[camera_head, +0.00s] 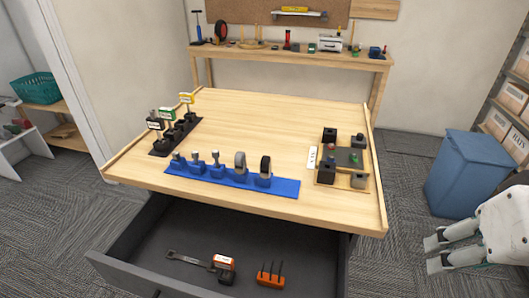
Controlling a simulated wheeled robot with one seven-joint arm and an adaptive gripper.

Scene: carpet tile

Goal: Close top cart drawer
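A dark grey drawer (120,275) stands pulled out below the light wooden worktop (270,125). Its front panel is at the lower left, partly cut off by the bottom edge of the view. Inside lie a flat metal tool (188,259), an orange and black tape measure (224,264) and an orange holder with dark pins (270,276). My white gripper (434,254) is at the lower right, apart from the drawer and to its right. Its two fingers point left with a gap between them, and nothing is held.
On the worktop are a blue mat (230,182) with several tools, a dark strip with labelled holders (172,138) and a wooden tray (359,183). A blue bin (462,172) stands at the right. Carpet between drawer and gripper is clear.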

